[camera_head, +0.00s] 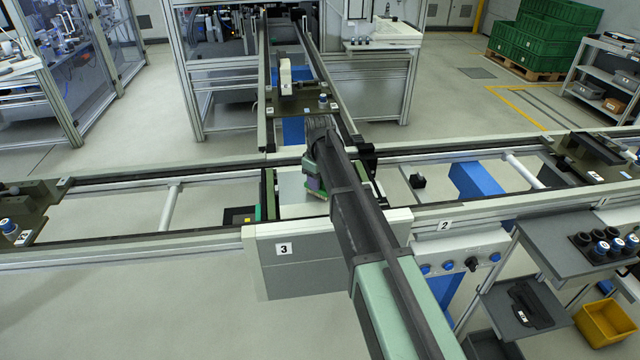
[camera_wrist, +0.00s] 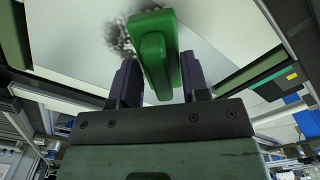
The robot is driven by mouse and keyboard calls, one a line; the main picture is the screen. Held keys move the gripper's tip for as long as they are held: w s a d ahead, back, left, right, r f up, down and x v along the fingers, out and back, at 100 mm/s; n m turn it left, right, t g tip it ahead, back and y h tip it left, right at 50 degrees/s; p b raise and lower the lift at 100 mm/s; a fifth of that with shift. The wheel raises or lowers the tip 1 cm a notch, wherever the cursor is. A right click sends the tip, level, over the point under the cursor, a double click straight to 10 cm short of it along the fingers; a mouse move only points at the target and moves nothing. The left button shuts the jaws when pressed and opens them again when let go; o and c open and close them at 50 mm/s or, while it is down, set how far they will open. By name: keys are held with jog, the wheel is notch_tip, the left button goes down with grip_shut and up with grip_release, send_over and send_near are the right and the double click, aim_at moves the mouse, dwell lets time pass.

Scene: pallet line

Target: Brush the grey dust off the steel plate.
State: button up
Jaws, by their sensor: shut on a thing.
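My gripper (camera_wrist: 160,80) is shut on a green brush (camera_wrist: 158,45), with one dark finger on each side of it. The pale steel plate (camera_wrist: 75,40) lies beyond the brush. A speckled patch of grey dust (camera_wrist: 118,36) shows on the plate, just left of the brush head, and the brush may hide part of it. I cannot tell whether the bristles touch the plate. In the head view my gripper (camera_head: 315,184) is over the plate (camera_head: 291,190), at the rail crossing. My arm covers the plate's right part there.
Dark rails run left, right and back from the crossing. A carrier with a white part (camera_head: 286,78) stands on the back rail. Another carrier (camera_head: 28,205) sits at left and one (camera_head: 595,150) at right. A grey shelf (camera_head: 560,240) with dark cups is at front right.

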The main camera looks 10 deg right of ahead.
jog(key=shift+w+d, duration=0.15)
jog(key=shift+w, duration=3.9)
jog(key=shift+a, duration=0.35)
jog(key=shift+s+a, duration=0.25)
jog(key=shift+s, duration=0.3)
jog(key=shift+s+a, duration=0.2)
jog(key=shift+s, duration=0.35)
jog(key=shift+s+a, duration=0.15)
jog(key=shift+s, duration=1.9)
jog(key=shift+s+a, duration=0.1)
jog(key=shift+s, duration=1.95)
jog(key=shift+s+r, duration=0.2)
jog(key=shift+s, duration=0.05)
notch_tip(320, 180, up, 7)
jog(key=p, duration=0.7)
jog(key=shift+w, duration=0.1)
